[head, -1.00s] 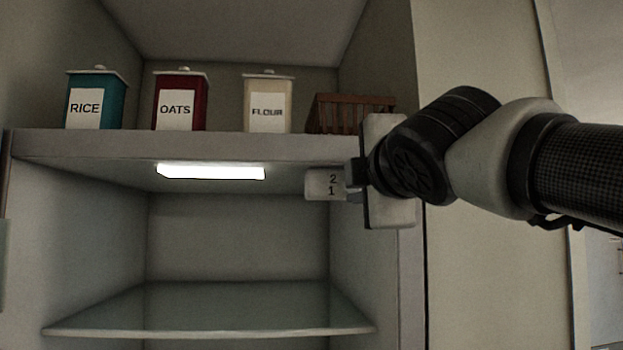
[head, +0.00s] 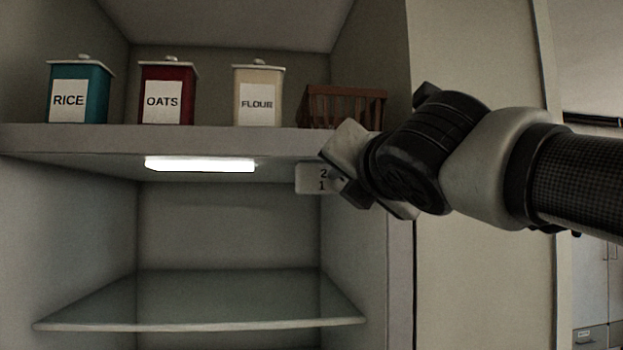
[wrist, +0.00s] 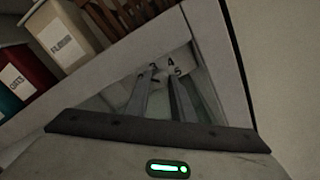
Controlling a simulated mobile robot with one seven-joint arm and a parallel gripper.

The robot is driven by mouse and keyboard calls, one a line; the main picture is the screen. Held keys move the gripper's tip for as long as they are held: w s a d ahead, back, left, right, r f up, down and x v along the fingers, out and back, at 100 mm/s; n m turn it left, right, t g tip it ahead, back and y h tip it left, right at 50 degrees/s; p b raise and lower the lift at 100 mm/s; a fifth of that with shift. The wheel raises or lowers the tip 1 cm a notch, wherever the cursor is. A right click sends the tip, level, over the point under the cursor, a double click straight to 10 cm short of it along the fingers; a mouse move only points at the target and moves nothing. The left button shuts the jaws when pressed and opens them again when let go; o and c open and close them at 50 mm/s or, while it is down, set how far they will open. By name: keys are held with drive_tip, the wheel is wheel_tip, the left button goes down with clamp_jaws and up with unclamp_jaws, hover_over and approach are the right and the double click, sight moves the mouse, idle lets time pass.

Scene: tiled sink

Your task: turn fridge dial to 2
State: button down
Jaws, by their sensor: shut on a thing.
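The fridge dial's white number plate (head: 310,179) is under the right end of the shelf in the head view, with 2 and 1 readable. In the wrist view the plate (wrist: 172,66) also shows 4 and 5, and a partly hidden digit. My gripper (wrist: 161,92) is shut on the pale dial knob (wrist: 158,104), one finger on each side. In the head view my gripper's tilted body hides the knob and the plate's right part. I cannot tell which number the knob points to.
Rice (head: 80,93), oats (head: 168,95) and flour (head: 258,97) canisters and a brown basket (head: 342,106) stand on the shelf above. A lit lamp (head: 200,164) is under it. A glass shelf (head: 200,300) lies below. The fridge's right wall is close to my gripper.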

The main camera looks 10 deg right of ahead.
drive_tip(key=shift+n, duration=0.6)
drive_tip(key=c, duration=1.5)
unclamp_jaws()
drive_tip(key=s+b, duration=0.2)
drive_tip(key=s, duration=1.5)
drive_tip(key=shift+s, duration=0.25)
drive_tip(key=shift+w+f, duration=0.1)
